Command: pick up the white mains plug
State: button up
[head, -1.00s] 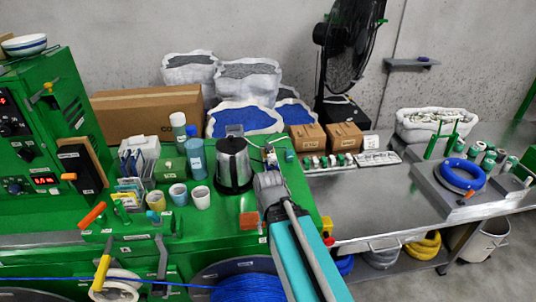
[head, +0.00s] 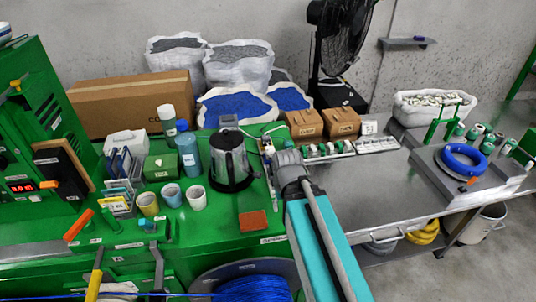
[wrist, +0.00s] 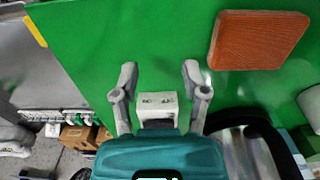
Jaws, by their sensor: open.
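A white block with dark lettering (wrist: 158,98) shows between my fingers in the wrist view. Its lower part is hidden by my gripper's body, and I cannot tell whether it is the mains plug or a socket. My gripper (wrist: 157,72) is open, one finger on each side of the block, with no visible contact. In the head view my gripper (head: 287,165) is over the right edge of the green worktop, its fingertips not clear. A small white fitting (head: 266,146) with a thin cable stands just behind it, beside the kettle. No plug is clearly distinguishable there.
The steel kettle (head: 230,162) stands close to the left of my gripper. A red-brown pad (head: 253,220) lies in front of the kettle. Cups (head: 172,195) stand further left. Cardboard boxes (head: 304,123) are behind. The grey bench (head: 385,185) to the right has bare room.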

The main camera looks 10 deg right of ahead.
aim_at(270, 148)
jog(key=o, duration=0.4)
jog(key=shift+w+r, duration=0.15)
jog(key=shift+w, duration=0.05)
jog(key=w+r+m+p, duration=0.2)
jog(key=w, duration=0.1)
jog(key=w+r+m+p, duration=0.2)
jog(key=w+m+p, duration=0.1)
jog(key=w, duration=0.1)
jog(key=w+d+r+m+p, duration=0.1)
jog(key=w+r+m+p, duration=0.1)
jog(key=w+r, duration=0.1)
jog(key=shift+w+m, duration=0.3)
jog(key=shift+w, duration=0.35)
jog(key=w+r+m+p, duration=0.4)
jog(key=w+m, duration=0.1)
jog(key=w, duration=0.2)
jog(key=w+r+m+p, duration=0.3)
jog(key=w+m+p, duration=0.1)
jog(key=w, duration=0.3)
jog(key=shift+a+r+m, duration=0.15)
jog(key=shift+r+m, duration=0.25)
jog(key=shift+m, duration=0.3)
jog(key=shift+w+f, duration=0.1)
notch_tip(270, 148, down, 8)
jog(key=b, duration=0.8)
jog(key=shift+f, duration=0.2)
jog(key=shift+f+b, duration=0.15)
jog(key=shift+b, duration=0.25)
jog(key=shift+w+f+b, duration=0.1)
jog(key=shift+f+b, duration=2.35)
